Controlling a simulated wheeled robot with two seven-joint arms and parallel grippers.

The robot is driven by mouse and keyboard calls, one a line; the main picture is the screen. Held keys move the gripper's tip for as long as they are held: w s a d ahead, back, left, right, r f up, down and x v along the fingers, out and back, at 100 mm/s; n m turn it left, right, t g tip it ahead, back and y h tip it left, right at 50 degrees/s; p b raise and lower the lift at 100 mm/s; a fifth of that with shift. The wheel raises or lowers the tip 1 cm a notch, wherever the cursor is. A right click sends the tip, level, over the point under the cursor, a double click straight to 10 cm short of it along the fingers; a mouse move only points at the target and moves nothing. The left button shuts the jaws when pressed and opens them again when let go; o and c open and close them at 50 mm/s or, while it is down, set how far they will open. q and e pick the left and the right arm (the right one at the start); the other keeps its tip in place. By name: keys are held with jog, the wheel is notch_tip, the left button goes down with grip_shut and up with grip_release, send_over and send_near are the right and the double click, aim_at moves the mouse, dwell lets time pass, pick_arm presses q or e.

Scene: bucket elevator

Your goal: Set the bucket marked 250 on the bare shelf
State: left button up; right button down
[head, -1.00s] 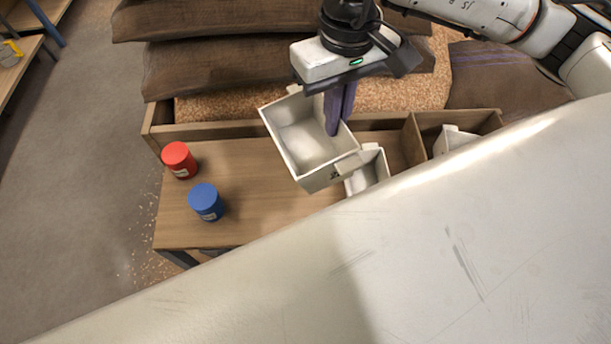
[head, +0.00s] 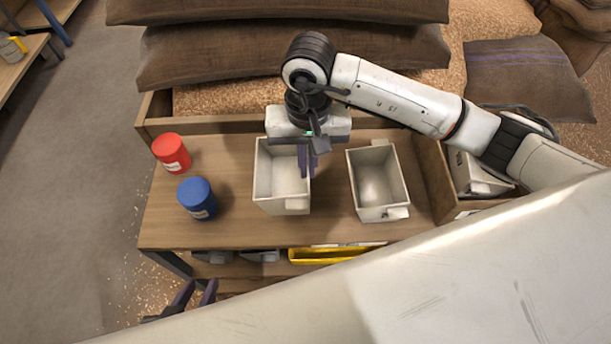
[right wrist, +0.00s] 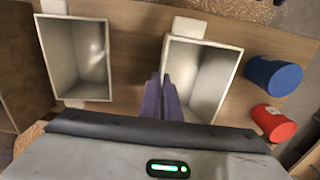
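A white open bucket (head: 266,190) is at the wooden bench top (head: 240,232), upright; I cannot tell if it touches the wood. My right gripper (head: 307,172) has its purple fingers on either side of this bucket's right wall. In the right wrist view the fingers (right wrist: 163,98) straddle the wall of the same bucket (right wrist: 205,78). A second white bucket (head: 379,182) stands to its right, apart. A third white bucket (head: 468,172) is in the side compartment, partly hidden by my arm. No number is readable. My left gripper (head: 195,292) is open and empty, low in front of the bench.
A red jar (head: 172,153) and a blue jar (head: 198,198) stand at the bench's left. A yellow tray (head: 325,256) shows below the front edge. Sacks (head: 290,55) and grain lie behind. A rack (head: 22,60) stands at far left.

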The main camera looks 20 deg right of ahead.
aim_at(282, 173)
notch_tip(282, 173, down, 4)
jog(key=shift+r, duration=0.1)
jog(key=shift+f+b, duration=0.2)
jog(key=shift+b, duration=0.15)
jog(key=c, duration=2)
grip_release()
